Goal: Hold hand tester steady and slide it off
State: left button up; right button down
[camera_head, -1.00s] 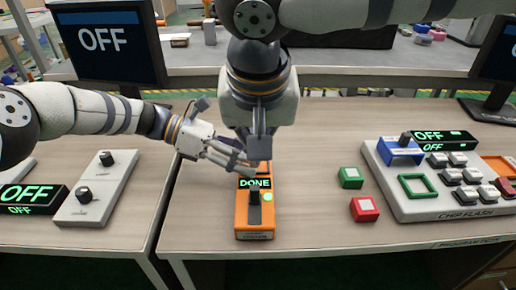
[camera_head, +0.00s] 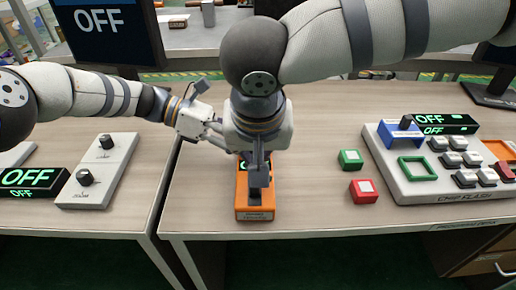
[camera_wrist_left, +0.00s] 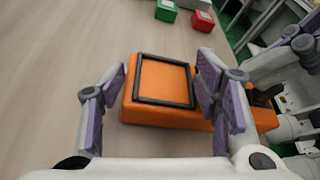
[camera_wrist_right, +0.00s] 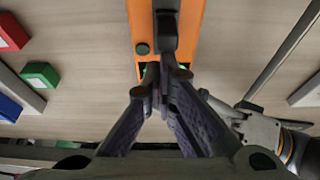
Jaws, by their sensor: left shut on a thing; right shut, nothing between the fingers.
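The hand tester is an orange box (camera_head: 254,213) lying on the table. My left gripper (camera_head: 232,147) is closed around its far end. In the left wrist view its fingers (camera_wrist_left: 174,100) flank the orange body (camera_wrist_left: 160,78), which carries a black square frame (camera_wrist_left: 163,104). My right gripper (camera_head: 258,182) is shut and empty above the tester, covering most of the display. In the right wrist view its fingertips (camera_wrist_right: 163,78) are at the black slider knob (camera_wrist_right: 167,40); I cannot tell whether they touch. The round lamp (camera_wrist_right: 142,48) beside the knob looks dark green.
A green block (camera_head: 350,159) and a red block (camera_head: 364,190) lie right of the tester. A chip flash panel (camera_head: 440,197) stands further right. A white two-knob panel (camera_head: 98,170) and an OFF display (camera_head: 32,180) are on the left table. The tester's near side is clear.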

pick_arm(q)
jog(key=shift+s+a+f, duration=0.1)
jog(key=shift+s+f, duration=0.1)
jog(key=shift+f, duration=0.45)
pick_arm(e)
jog(key=shift+s+f, duration=0.2)
jog(key=shift+s, duration=0.7)
jog(key=shift+r, duration=0.1)
pick_arm(q)
jog(key=shift+r, duration=0.1)
pick_arm(e)
jog(key=v, duration=1)
pick_arm(q)
jog(key=o, duration=1.3)
jog(key=shift+o, duration=0.9)
jog(key=shift+w, duration=0.1)
pick_arm(e)
jog(key=shift+w, duration=0.2)
